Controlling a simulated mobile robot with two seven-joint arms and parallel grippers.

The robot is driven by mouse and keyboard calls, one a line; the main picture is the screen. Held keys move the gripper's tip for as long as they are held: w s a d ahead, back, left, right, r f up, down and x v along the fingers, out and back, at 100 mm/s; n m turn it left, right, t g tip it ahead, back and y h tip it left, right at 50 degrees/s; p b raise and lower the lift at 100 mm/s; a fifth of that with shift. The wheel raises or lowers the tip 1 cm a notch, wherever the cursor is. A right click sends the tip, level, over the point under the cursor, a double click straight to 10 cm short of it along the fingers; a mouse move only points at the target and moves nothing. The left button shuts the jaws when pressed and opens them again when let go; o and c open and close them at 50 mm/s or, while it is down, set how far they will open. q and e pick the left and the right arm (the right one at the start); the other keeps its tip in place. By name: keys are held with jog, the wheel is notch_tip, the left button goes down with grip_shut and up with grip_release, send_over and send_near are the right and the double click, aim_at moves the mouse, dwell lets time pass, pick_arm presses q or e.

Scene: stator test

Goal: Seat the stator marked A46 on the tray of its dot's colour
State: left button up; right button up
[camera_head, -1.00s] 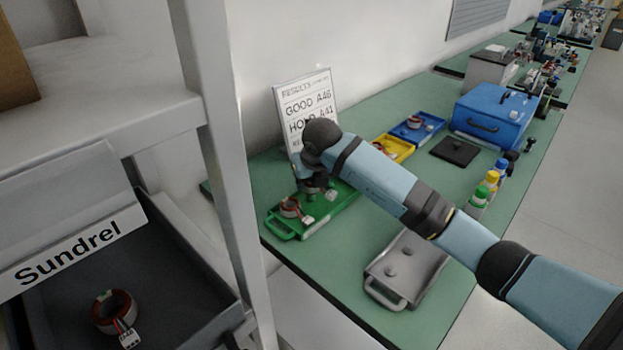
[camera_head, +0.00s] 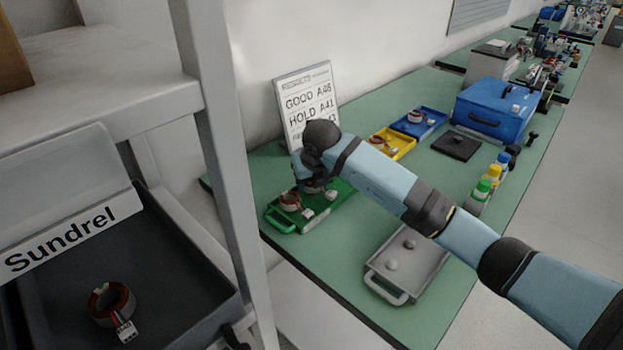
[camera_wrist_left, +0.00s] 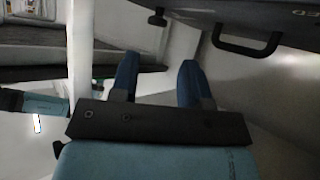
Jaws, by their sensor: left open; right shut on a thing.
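My right gripper (camera_head: 314,184) is over the far part of the green tray (camera_head: 284,225). It is shut on a stator, mostly hidden by the wrist; a pale tag (camera_head: 332,195) shows beside it. I cannot read that tag or tell whether the stator touches the tray. Another copper-coloured stator (camera_head: 289,200) sits on the near part of the green tray, its white tag beside it. The results board (camera_head: 308,105) behind reads GOOD A46 and HOLD A41; its third line is partly hidden. My left gripper (camera_wrist_left: 158,82) is open and empty in the left wrist view.
A yellow tray (camera_head: 402,147) and a blue tray (camera_head: 432,121) each hold a stator. A grey tray (camera_head: 418,270) with pegs stands in front. Bottles (camera_head: 482,190) stand to the right. A stator (camera_head: 111,303) lies in the Sundrel bin (camera_head: 180,265); a shelf post (camera_head: 222,160) stands between.

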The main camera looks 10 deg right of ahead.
jog(key=shift+f, duration=0.2)
dwell(0.3)
jog(key=o, duration=0.8)
jog(key=shift+r+p, duration=1.35)
jog(key=shift+r, duration=1.15)
